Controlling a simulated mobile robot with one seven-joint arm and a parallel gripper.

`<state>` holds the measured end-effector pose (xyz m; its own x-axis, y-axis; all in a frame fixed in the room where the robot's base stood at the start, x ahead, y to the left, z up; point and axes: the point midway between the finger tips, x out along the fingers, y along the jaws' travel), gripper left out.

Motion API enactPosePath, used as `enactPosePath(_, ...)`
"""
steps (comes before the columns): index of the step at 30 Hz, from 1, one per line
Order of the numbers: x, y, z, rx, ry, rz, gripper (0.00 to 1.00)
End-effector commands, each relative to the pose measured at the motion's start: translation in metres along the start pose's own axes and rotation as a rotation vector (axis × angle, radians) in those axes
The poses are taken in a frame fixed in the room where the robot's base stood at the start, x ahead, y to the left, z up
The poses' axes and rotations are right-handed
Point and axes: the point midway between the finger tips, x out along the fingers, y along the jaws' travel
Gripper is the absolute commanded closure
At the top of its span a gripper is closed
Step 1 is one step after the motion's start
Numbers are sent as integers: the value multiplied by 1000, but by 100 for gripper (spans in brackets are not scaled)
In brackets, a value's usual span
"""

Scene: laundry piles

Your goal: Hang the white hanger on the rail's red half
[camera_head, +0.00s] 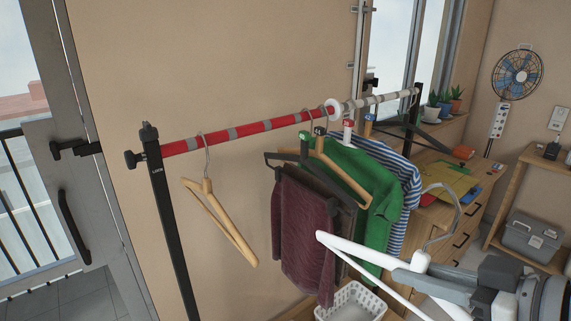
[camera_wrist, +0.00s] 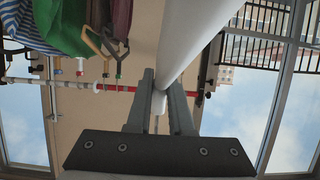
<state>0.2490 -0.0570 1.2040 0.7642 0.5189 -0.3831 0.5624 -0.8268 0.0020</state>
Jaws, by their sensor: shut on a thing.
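The white hanger (camera_head: 352,247) is in the lower middle of the head view, in front of the rail, with its metal hook (camera_head: 441,187) pointing up. My gripper (camera_head: 414,268) is shut on the hanger near the base of the hook. In the wrist view the white hanger (camera_wrist: 190,40) runs between the fingers of my gripper (camera_wrist: 160,85). The rail's red half (camera_head: 275,123), with grey bands, is on the left. The hanger's hook is apart from the rail. The red half also shows in the wrist view (camera_wrist: 120,89).
A wooden hanger (camera_head: 222,222) hangs alone on the red half. A maroon garment (camera_head: 302,235), a green shirt (camera_head: 365,185) and a striped shirt (camera_head: 403,175) crowd around the middle. A white ring (camera_head: 333,110) divides the red half from the white half (camera_head: 385,99). A white basket (camera_head: 352,303) stands below.

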Motion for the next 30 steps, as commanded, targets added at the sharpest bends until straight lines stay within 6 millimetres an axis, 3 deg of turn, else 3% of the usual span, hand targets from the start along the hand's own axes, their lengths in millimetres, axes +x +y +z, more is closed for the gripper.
enactPosePath(8,10,0,-4,-2,0,-1,100)
enactPosePath(30,71,0,-30,-1,0,-2,100)
